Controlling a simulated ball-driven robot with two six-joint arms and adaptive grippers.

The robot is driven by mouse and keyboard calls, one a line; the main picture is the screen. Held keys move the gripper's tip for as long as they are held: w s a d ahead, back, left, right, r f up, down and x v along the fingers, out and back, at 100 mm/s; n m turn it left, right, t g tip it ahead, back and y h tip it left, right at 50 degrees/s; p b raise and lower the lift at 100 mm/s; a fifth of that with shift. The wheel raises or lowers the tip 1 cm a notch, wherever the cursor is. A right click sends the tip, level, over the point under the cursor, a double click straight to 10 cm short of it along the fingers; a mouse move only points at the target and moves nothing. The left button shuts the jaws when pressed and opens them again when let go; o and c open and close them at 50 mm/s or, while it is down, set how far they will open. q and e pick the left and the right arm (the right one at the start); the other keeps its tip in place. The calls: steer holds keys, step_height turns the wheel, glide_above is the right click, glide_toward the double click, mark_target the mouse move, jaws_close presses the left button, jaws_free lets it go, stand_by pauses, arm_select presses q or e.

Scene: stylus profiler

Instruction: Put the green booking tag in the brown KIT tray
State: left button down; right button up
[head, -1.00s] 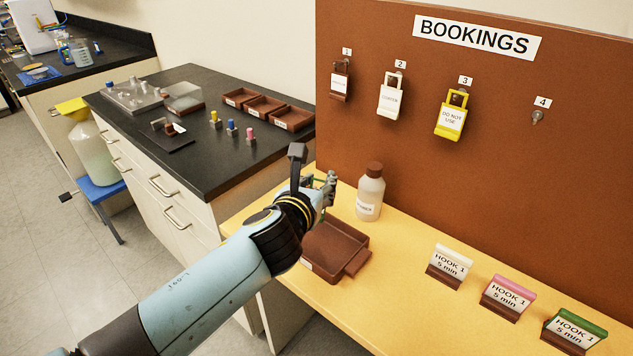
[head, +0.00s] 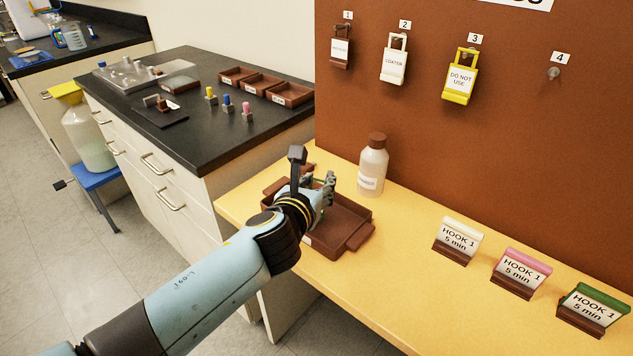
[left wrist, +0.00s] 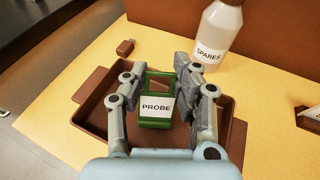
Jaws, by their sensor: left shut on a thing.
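The green booking tag (left wrist: 155,122) has a white label reading PROBE and hangs upright between my fingers in the left wrist view. My left gripper (head: 322,192) is shut on it, and it also shows in the left wrist view (left wrist: 162,88). In the head view the hand mostly hides the tag. The brown tray (head: 335,237) lies on the yellow bench below the hand, and it also shows in the left wrist view (left wrist: 92,117). The tag is over the tray's inside; whether it touches the floor I cannot tell. The KIT lettering is not readable. My right gripper is not in view.
A brown-capped bottle (head: 372,168) labelled SPARES stands just behind the tray. A small brown piece (left wrist: 125,47) lies beyond the tray. Three HOOK 1 cards (head: 520,272) stand to the right. Tags hang on the brown board (head: 430,140); hook 4 (head: 553,73) is empty.

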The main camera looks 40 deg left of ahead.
arm_select(q)
steer(key=c, duration=1)
jaws_free()
steer(key=shift+s+r, duration=0.15)
steer(key=s+r+p, duration=0.1)
steer(key=s+d+r+p, duration=0.1)
steer(key=s+r+p, duration=0.1)
steer(key=s+d+r+p, duration=0.1)
steer(key=s+p, duration=0.1)
steer(key=shift+s+r, duration=0.15)
steer(key=shift+r, duration=0.1)
steer(key=v, duration=0.7)
steer(key=shift+s, duration=0.2)
